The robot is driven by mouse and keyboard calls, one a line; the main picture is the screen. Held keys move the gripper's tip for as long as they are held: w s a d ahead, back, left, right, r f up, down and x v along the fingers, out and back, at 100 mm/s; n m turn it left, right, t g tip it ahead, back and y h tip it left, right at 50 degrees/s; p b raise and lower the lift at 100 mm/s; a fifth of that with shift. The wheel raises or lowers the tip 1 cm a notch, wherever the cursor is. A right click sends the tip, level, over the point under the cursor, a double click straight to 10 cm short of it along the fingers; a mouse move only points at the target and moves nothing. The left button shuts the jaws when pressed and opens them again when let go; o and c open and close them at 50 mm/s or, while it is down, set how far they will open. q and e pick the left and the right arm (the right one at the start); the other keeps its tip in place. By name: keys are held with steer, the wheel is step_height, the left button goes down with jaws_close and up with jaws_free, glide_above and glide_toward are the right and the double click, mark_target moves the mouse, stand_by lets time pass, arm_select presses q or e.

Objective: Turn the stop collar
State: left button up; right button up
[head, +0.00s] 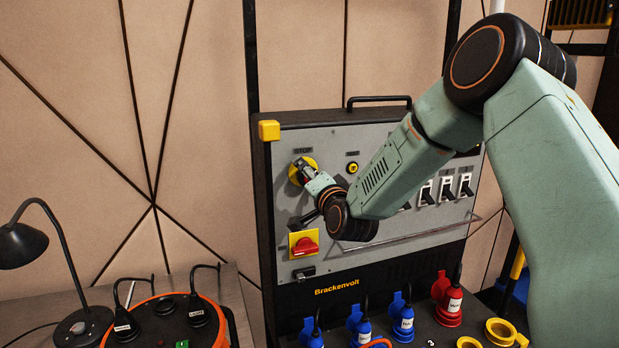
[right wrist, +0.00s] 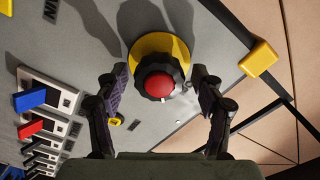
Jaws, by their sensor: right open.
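The stop collar (right wrist: 170,62) is a black ridged ring around a red button (right wrist: 156,88), on a yellow round plate (right wrist: 146,46) on the grey panel. In the head view the yellow plate (head: 313,164) shows at the panel's upper left, under a STOP label; my gripper hides much of the collar there. My right gripper (right wrist: 158,74) is open, with one finger on each side of the collar. In the right wrist view small gaps seem to lie between the fingers and the collar. In the head view the right gripper (head: 302,169) is at the plate. My left gripper is not in view.
A red rotary switch (head: 305,246) on a yellow plate sits below on the panel. Several toggle switches (head: 446,190) stand at the right. A yellow corner block (head: 269,130) is close to the collar. Plugs and sockets (head: 403,326) stand in front, and a black lamp (head: 22,245) is at left.

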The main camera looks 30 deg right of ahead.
steer(key=v, duration=1.2)
steer(key=shift+d, duration=0.1)
stand_by(0.4)
steer(key=s+a+f+n+g+y+b, duration=0.2)
steer(key=s+a+f+n+g, duration=0.15)
steer(key=f, duration=0.55)
steer(key=s+a+f+n+g+y+b, duration=0.1)
steer(key=s+a+f+n+g, duration=0.2)
steer(key=f, duration=0.6)
steer(key=s+a+f+n+g+y+b, duration=0.2)
steer(key=s+a+f, duration=0.25)
steer(key=f, duration=0.55)
steer(key=s+a+f+n+g+b, duration=0.2)
steer(key=s+f+g+b, duration=0.1)
steer(key=s+f, duration=0.8)
steer(key=s+a+f+n+g+b, duration=0.2)
steer(key=s+f+g, duration=0.4)
steer(key=s+f, duration=0.5)
steer(key=s+n+b, duration=0.1)
steer(key=s, duration=0.2)
steer(key=shift+a+h+b, duration=0.25)
steer(key=shift+h+b, duration=0.05)
